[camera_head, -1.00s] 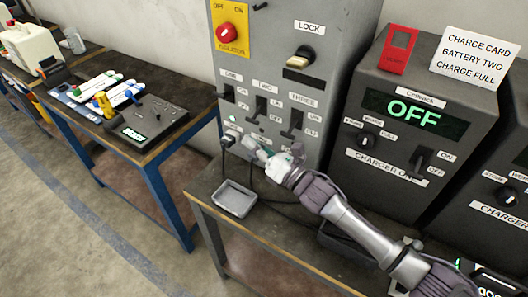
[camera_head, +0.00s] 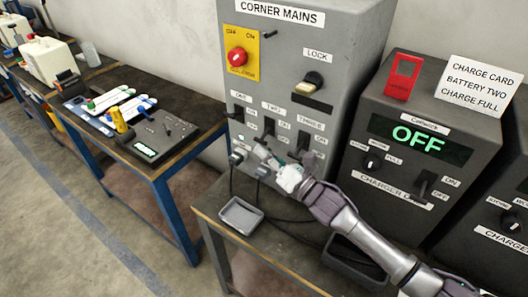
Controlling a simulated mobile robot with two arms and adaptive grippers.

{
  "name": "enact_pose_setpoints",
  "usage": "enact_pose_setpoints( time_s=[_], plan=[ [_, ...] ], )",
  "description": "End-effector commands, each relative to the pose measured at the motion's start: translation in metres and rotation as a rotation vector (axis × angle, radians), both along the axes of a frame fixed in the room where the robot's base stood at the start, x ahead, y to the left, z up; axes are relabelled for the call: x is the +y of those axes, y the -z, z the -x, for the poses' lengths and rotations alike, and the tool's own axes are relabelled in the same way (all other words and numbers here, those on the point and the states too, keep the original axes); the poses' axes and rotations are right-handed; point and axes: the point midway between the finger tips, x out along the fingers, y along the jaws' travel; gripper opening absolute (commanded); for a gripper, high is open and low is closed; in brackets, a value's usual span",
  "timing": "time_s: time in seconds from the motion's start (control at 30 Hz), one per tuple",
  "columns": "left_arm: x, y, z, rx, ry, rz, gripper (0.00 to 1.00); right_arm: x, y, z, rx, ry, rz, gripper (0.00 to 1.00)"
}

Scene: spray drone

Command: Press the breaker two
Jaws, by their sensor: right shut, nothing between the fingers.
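Breaker two (camera_head: 269,127) is the middle of three dark toggle levers on the grey corner mains cabinet (camera_head: 350,50), under the label TWO. Breaker one (camera_head: 252,114) is to its left and breaker three (camera_head: 303,142) to its right. My right gripper (camera_head: 268,155) is shut and empty, its tips just below breaker two in the picture. I cannot tell whether they touch the panel or the lever. The gripper hides part of the panel beneath the breakers. My left gripper is not in view.
A red isolator knob (camera_head: 237,57) and a lock switch (camera_head: 314,80) sit higher on the cabinet. A charger reading OFF (camera_head: 415,134) stands to the right. A small grey tray (camera_head: 241,217) and cables lie on the bench below.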

Motion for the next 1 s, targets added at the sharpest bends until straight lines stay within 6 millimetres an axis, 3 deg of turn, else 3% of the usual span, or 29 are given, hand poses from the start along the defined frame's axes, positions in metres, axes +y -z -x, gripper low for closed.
enact_pose_setpoints(
  time_s=[0.67, 1.0],
  plan=[
    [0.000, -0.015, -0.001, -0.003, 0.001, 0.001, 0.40, 0.003, -0.011, 0.004, 0.105, -0.001, -0.080, 0.00],
    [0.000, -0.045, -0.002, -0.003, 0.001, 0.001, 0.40, 0.006, -0.031, 0.009, 0.295, 0.000, -0.218, 0.00]
  ],
)
